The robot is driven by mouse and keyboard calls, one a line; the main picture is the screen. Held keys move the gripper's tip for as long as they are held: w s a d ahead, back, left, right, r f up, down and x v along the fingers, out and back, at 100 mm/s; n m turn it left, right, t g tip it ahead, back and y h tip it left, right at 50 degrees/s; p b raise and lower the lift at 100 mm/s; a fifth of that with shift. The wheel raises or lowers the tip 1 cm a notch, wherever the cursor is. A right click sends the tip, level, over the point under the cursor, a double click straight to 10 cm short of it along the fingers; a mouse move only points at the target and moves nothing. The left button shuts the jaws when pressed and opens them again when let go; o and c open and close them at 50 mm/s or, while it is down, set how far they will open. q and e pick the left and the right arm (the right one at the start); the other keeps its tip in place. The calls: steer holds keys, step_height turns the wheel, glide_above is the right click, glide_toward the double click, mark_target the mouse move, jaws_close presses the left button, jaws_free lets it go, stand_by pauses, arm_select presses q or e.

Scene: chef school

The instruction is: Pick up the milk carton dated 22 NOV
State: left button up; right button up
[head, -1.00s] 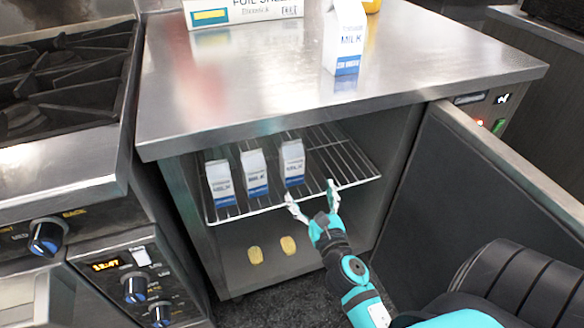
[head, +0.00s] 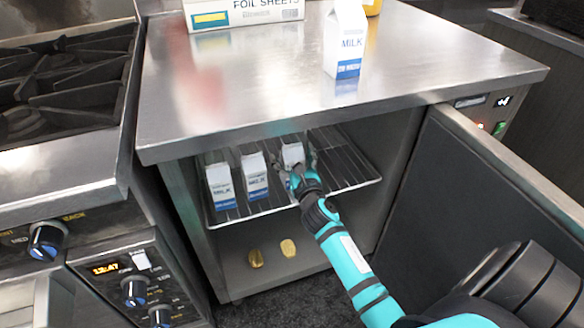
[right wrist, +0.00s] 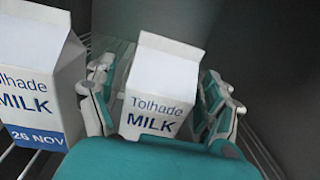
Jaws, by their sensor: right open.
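Three white milk cartons with blue bands stand in a row on the wire shelf inside the open cabinet: a left carton (head: 220,184), a middle carton (head: 254,174) and a right carton (head: 292,152). My right gripper (head: 297,172) is open, with its fingers on either side of the right carton. In the right wrist view that carton (right wrist: 160,88) stands between the fingers, its date band hidden behind my gripper. The middle carton (right wrist: 40,75) beside it reads 26 NOV. Another carton (head: 345,42) stands on the counter, its date too small to read surely. My left gripper is out of view.
The steel counter top (head: 240,95) overhangs the wire shelf (head: 345,170). The open cabinet door (head: 480,200) is close to the right of my arm. Two yellow items (head: 288,248) lie on the cabinet floor. A stove (head: 60,90) stands left.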

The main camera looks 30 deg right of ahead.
steer(key=shift+w+d, duration=0.1)
steer(key=shift+w, duration=0.2)
steer(key=c, duration=1.5)
steer(key=shift+r, duration=0.1)
steer(key=shift+c, duration=0.7)
